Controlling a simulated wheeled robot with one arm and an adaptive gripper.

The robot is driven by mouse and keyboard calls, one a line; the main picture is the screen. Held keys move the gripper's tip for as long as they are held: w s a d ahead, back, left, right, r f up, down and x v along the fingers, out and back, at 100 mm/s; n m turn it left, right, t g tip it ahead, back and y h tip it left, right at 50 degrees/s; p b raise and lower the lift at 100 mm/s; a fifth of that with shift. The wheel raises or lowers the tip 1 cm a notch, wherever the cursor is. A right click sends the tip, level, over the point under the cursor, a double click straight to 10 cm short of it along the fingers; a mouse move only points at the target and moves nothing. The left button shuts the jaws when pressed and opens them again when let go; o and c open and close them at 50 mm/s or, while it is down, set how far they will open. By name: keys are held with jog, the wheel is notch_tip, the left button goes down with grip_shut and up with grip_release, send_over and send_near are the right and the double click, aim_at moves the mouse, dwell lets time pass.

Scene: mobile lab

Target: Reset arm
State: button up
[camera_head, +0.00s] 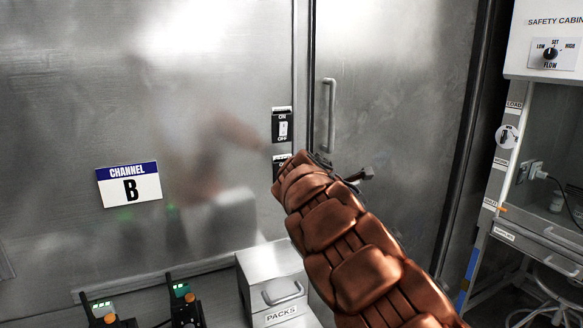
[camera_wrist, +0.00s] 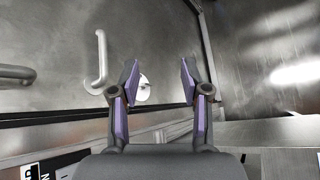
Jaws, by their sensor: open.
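My arm is stretched up from the lower right in the head view, in front of a metal wall and door. My gripper (camera_head: 355,176) is mostly hidden behind the arm there; only a small dark part shows at the arm's far end. In the wrist view my gripper (camera_wrist: 159,80) is open, its two purple-lined fingers apart with nothing between them. A vertical door handle (camera_head: 328,115) stands just above the arm's end in the head view. A curved handle (camera_wrist: 100,60) shows to the left of the fingers in the wrist view.
An ON/OFF switch (camera_head: 282,126) sits left of the door, with a second switch (camera_head: 280,162) below it, partly hidden by the arm. A PACKS box (camera_head: 268,270) and two handheld devices (camera_head: 185,306) (camera_head: 103,312) stand below. A safety cabinet (camera_head: 545,40) is at right.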

jog(key=s+d+m+g, duration=0.2)
jog(key=s+d+m, duration=0.2)
jog(key=s, duration=0.4)
jog(key=s+d+m+g+y+p, duration=0.1)
jog(key=s+d+m, duration=0.25)
jog(key=s, duration=0.45)
jog(key=s+d+m+g, duration=0.25)
jog(key=s+d, duration=0.25)
jog(key=s, duration=0.3)
jog(key=s+a+f+m+g+y, duration=0.1)
jog(key=s+a+f+m+y, duration=0.1)
jog(key=s, duration=0.8)
jog(key=s+a+f+m+g+y+p, duration=0.1)
jog(key=s+a+f, duration=0.4)
jog(key=s, duration=0.6)
jog(key=s+a+f+m+g+y, duration=0.2)
jog(key=s+a+f+m+y, duration=0.1)
jog(key=s, duration=0.7)
jog(key=shift+s+a+f+m+y+p, duration=0.35)
jog(key=shift+a+f+m+y+p, duration=0.15)
jog(key=shift+m, duration=0.7)
